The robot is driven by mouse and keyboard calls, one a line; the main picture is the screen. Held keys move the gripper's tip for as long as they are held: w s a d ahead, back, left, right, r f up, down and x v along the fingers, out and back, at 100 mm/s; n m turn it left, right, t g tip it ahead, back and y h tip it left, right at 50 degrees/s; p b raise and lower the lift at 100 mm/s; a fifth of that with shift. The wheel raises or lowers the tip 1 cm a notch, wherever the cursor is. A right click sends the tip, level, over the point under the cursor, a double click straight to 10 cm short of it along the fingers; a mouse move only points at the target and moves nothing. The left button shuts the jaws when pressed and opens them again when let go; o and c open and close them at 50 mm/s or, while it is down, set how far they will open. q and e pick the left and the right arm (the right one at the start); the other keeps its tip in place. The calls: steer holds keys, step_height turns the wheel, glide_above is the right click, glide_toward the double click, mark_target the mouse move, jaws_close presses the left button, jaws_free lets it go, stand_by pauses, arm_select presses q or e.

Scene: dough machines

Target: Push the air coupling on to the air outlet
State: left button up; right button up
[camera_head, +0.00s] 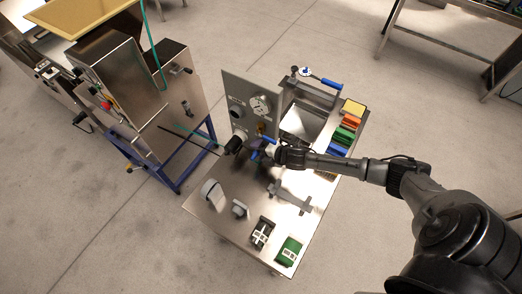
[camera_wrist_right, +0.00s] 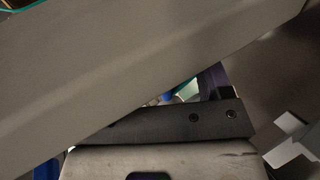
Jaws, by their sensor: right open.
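A grey upright panel (camera_head: 234,92) stands on the steel table and carries a round gauge (camera_head: 261,104) and several fittings. A small brass-coloured fitting (camera_head: 261,128) low on the panel may be the air outlet; I cannot tell for sure. My right gripper (camera_head: 262,149) is open, low in front of the panel, beside a small blue-purple part (camera_head: 256,153). Whether that part is the air coupling is unclear. In the right wrist view a large grey surface (camera_wrist_right: 120,65) hides most of the scene, and a dark finger part (camera_wrist_right: 190,122) crosses below it. My left gripper is out of view.
A black cylindrical part (camera_head: 234,144) sits left of the gripper. Coloured blocks (camera_head: 345,134) line the table's right edge. Grey brackets (camera_head: 290,197) and a green block (camera_head: 288,251) lie toward the front. A steel machine (camera_head: 125,85) stands at the left.

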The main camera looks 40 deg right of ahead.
steer(key=shift+s+r+p, duration=0.25)
steer(key=shift+p, duration=0.1)
steer(key=shift+p+v, duration=0.9)
steer(key=shift+v, duration=0.15)
steer(key=shift+s+d+r+p, duration=0.2)
steer(key=shift+s+r+p, duration=0.1)
steer(key=shift+s+p, duration=0.3)
steer(key=shift+s, duration=0.15)
steer(key=shift+s+r, duration=0.1)
steer(key=p+v, duration=0.1)
steer(key=v, duration=1.2)
steer(key=shift+s+d, duration=0.25)
steer(key=shift+s, duration=0.05)
